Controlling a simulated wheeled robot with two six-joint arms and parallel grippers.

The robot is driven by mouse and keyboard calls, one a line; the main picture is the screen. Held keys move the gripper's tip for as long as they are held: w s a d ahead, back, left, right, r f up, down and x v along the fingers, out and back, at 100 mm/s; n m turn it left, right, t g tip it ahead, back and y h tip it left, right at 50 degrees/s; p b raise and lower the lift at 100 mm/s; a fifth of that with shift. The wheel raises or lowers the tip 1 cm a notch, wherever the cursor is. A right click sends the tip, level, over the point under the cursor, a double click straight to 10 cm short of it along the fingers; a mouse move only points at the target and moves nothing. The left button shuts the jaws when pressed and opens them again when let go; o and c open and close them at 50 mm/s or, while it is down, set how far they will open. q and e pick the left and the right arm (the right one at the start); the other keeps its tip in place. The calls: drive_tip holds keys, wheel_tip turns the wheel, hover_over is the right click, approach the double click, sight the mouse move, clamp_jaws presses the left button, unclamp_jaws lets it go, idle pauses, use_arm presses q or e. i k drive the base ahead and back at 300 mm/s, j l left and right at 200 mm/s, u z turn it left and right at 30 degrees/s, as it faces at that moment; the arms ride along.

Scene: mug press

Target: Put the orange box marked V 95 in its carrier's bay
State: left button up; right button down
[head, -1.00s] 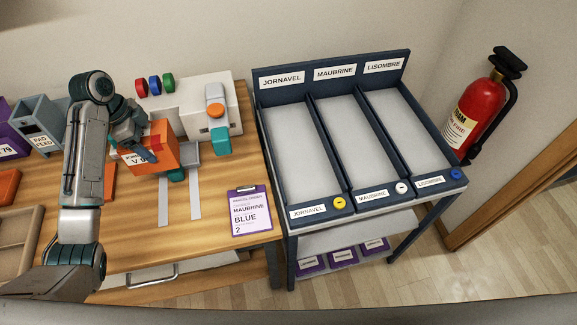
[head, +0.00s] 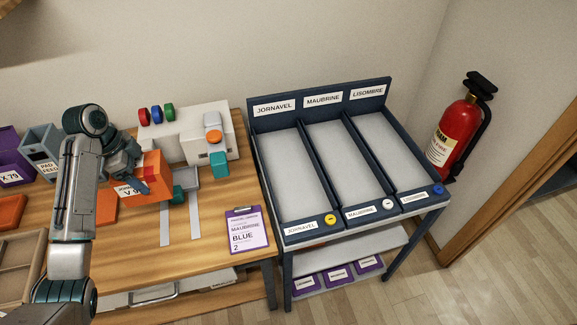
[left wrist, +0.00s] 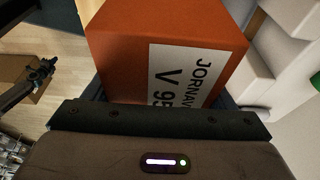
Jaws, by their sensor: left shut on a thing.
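The orange box (head: 152,170) has a white label; in the left wrist view the box (left wrist: 130,45) reads JORNAV and V 95, partly cut off. My left gripper (head: 132,172) is shut on the box and holds it above the wooden table, in front of the white machine. In the head view a finger covers part of the label. The rack at the right has three empty bays. The left one, the JORNAVEL bay (head: 285,170), has a yellow button (head: 330,219) on its front. The MAUBRINE bay (head: 338,155) is in the middle and the LISOMBRE bay (head: 387,145) at the right.
The white machine (head: 195,130) stands behind the box. A clipboard (head: 247,230) reading MAUBRINE, BLUE, 2 lies at the table's right edge. A narrow gap separates table and rack. Purple boxes (head: 338,275) sit on the rack's lower shelf. A fire extinguisher (head: 455,135) hangs at the right.

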sight(298, 190)
drive_tip(key=l, duration=1.2)
drive_tip(key=i+l, duration=0.15)
drive_tip(key=l, duration=0.15)
drive_tip(key=i+l, duration=0.1)
drive_tip(key=l, duration=0.25)
drive_tip(key=i+l+z, duration=0.1)
drive_tip(key=l, duration=0.2)
drive_tip(key=i+j, duration=0.2)
drive_tip(key=i, duration=0.25)
